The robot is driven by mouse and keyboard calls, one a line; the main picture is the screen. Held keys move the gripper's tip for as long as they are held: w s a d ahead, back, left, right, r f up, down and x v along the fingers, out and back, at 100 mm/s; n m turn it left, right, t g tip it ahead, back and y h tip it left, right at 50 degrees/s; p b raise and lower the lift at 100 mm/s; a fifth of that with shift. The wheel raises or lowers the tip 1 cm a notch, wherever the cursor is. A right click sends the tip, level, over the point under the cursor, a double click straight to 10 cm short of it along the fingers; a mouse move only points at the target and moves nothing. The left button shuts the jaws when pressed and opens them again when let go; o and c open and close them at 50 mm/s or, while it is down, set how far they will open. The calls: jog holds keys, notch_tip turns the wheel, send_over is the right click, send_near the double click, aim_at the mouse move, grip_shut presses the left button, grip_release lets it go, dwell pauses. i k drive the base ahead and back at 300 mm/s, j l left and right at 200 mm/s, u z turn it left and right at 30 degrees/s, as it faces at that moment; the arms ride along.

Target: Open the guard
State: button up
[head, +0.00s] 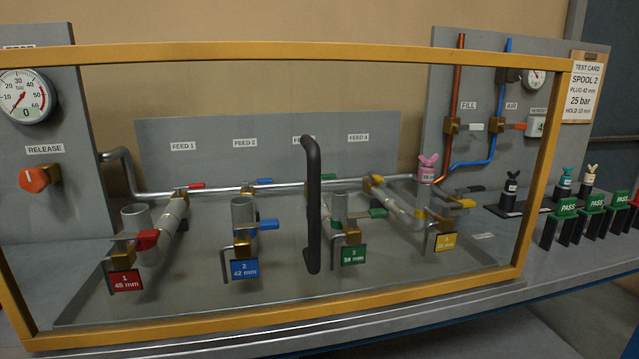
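The guard (300,50) is a large clear panel in a yellow-orange frame, standing upright in front of the pipework in the head view. It appears closed. A dark vertical bar handle (312,205) is fixed on it near the middle. Behind the panel are several grey spools and valves with red, blue, green and yellow levers, and numbered tags such as the blue one (244,268). My gripper is not in view.
A gauge (24,96) and red release knob (37,178) are at left. Fill and air lines, a test card (582,90), plugs (564,182) and green PASS tags (592,204) are at right. A grey bench edge (400,325) runs below the guard.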

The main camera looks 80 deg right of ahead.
aim_at(12, 302)
jog(key=k+l+z, duration=0.1)
jog(key=z, duration=2.65)
jog(key=i, duration=0.05)
